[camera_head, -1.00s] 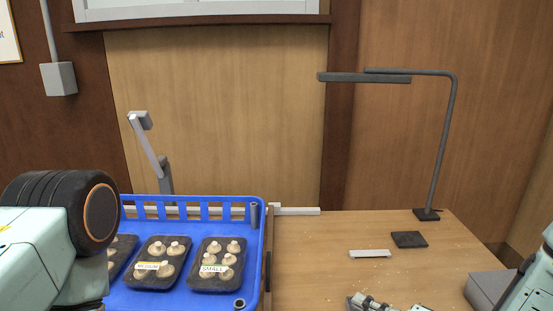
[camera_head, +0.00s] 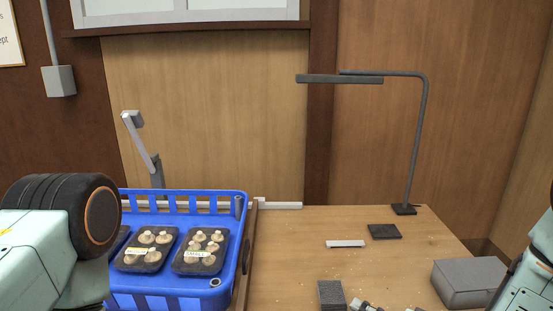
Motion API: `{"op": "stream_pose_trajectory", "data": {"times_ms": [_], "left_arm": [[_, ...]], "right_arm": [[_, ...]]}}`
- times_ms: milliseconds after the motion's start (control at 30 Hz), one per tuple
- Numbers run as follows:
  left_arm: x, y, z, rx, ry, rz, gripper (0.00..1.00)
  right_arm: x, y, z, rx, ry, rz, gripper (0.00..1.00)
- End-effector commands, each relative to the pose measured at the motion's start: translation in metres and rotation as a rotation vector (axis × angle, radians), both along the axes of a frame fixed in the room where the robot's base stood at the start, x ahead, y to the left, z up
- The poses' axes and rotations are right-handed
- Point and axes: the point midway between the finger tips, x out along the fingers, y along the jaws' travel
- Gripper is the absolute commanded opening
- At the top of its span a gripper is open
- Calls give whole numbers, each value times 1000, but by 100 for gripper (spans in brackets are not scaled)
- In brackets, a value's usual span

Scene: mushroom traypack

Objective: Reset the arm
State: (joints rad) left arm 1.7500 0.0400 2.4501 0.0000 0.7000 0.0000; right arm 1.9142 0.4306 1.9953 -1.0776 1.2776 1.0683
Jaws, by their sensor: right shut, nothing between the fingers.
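The right arm (camera_head: 537,275) comes in from the right edge. Only a small part of my right gripper (camera_head: 366,306) shows at the bottom edge, over the wooden table; it is shut and empty, and most of it is cut off. My left arm (camera_head: 45,250) fills the lower left, and its gripper is out of view.
A blue crate (camera_head: 235,262) at left holds black trays of mushrooms, including one labelled SMALL (camera_head: 200,254). A grey box (camera_head: 469,281), dark block (camera_head: 332,294), white strip (camera_head: 345,244), black pad (camera_head: 384,231) and desk lamp (camera_head: 417,140) stand on the table (camera_head: 290,250).

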Motion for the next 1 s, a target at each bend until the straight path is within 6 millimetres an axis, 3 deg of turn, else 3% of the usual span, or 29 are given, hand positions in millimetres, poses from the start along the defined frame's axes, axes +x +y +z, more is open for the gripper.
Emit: {"op": "stream_pose_trajectory", "data": {"times_ms": [200,333,467,600,700,800,900,1000], "left_arm": [[0,0,0,0,0,0,30],[0,0,0,0,0,0,30],[0,0,-1,0,0,0,30],[0,0,-1,0,0,0,30],[0,0,-2,0,0,0,30],[0,0,-2,0,0,0,30],[0,0,-3,0,0,0,30],[0,0,-3,0,0,0,30]], "right_arm": [[-11,-13,-36,-248,30,-49,0],[-42,-20,-76,-472,126,-36,0],[-104,-28,-120,-721,291,49,0],[-189,-38,-152,-932,499,200,0],[-245,-45,-160,-1027,636,293,0],[-288,-51,-161,-1078,743,344,0],[-311,-51,-161,-1104,784,382,0],[-315,-49,-163,-1113,783,404,0]]}}
